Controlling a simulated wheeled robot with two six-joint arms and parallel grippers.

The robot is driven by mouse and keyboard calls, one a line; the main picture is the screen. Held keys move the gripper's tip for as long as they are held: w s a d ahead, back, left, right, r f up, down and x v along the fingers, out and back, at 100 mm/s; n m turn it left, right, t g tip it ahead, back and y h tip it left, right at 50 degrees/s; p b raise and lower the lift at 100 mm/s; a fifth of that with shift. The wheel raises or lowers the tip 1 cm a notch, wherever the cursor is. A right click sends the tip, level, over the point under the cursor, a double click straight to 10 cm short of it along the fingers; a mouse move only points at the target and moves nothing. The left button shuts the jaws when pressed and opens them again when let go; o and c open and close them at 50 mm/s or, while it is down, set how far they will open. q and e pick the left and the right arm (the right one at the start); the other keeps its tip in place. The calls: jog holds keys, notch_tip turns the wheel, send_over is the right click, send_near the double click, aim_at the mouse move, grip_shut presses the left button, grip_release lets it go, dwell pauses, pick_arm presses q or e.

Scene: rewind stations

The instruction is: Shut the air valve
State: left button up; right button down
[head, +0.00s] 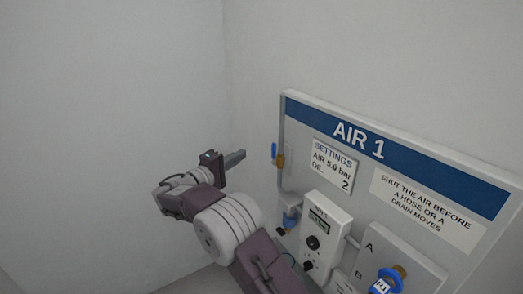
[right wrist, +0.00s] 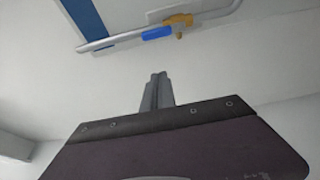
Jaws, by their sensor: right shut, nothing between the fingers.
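The air valve is a brass body (head: 280,160) with a blue lever (head: 274,151), on the grey pipe at the left edge of the AIR 1 panel. The lever lies about in line with the pipe. In the right wrist view the blue lever (right wrist: 158,33) and brass body (right wrist: 179,21) show at the top. My right gripper (head: 241,155) is shut and empty, left of the lever and apart from it. Its closed fingers also show in the right wrist view (right wrist: 158,78), below the lever in the picture. My left gripper is not in view.
The AIR 1 panel (head: 431,165) carries a settings card (head: 332,166), a warning sign (head: 427,210), a white unit with a display and black knob (head: 312,242), and a blue R1 fitting (head: 384,281). Plain walls stand behind. The space left of the panel is clear apart from my arm.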

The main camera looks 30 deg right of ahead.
aim_at(274, 155)
jog(key=d+p, duration=0.4)
jog(key=d, duration=0.5)
jog(key=shift+d, duration=0.25)
jog(key=shift+w+f, duration=0.1)
jog(key=shift+w, duration=0.05)
